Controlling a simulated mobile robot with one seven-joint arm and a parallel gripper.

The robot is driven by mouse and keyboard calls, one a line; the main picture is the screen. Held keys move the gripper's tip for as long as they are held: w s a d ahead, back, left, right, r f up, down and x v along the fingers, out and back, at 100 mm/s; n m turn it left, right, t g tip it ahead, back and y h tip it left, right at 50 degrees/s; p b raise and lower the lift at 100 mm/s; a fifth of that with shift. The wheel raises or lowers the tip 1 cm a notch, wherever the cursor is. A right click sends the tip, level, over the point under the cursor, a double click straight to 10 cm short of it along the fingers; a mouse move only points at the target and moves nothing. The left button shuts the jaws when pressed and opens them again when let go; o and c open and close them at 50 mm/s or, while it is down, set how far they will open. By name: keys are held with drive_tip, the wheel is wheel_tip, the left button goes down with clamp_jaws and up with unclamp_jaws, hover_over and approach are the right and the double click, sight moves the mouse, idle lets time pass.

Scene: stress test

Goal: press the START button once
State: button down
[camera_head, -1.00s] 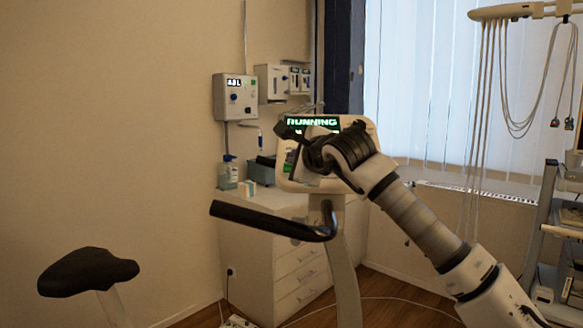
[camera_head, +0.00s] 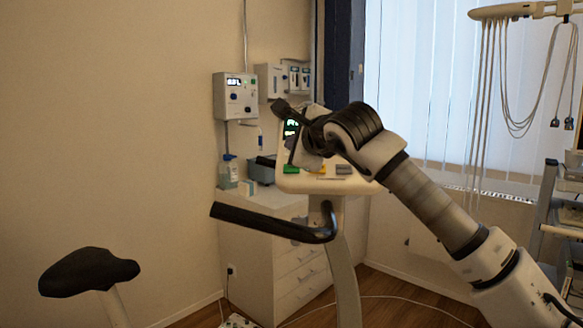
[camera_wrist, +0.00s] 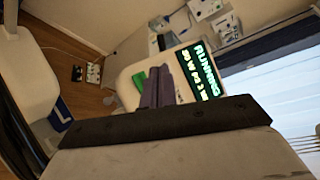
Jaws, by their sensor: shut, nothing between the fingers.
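The exercise bike's console (camera_head: 300,184) stands in front of the white cabinet. Its green button (camera_head: 291,169) is at the left of the button row, with a yellow-orange one (camera_head: 318,168) and a grey one (camera_head: 343,169) beside it. I cannot read which is labelled START. In the wrist view the display (camera_wrist: 197,72) reads RUNNING, with smaller lines below. My gripper (camera_wrist: 157,86) is shut and empty, in front of the console; in that view its fingers lie between the green button (camera_wrist: 139,80) and the display. In the head view my arm hides most of the display.
The bike's black handlebar (camera_head: 270,222) sticks out left below the console, and its saddle (camera_head: 88,272) is at lower left. A wall unit (camera_head: 235,96) and bottle (camera_head: 228,172) are behind. A shelf trolley (camera_head: 550,215) stands at right.

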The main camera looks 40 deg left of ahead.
drive_tip(key=s+d+r+p, duration=0.1)
drive_tip(key=s+d+r, duration=0.1)
drive_tip(key=r, duration=0.3)
drive_tip(key=shift+s+d+r, duration=0.25)
drive_tip(key=shift+s, duration=0.5)
idle(0.7)
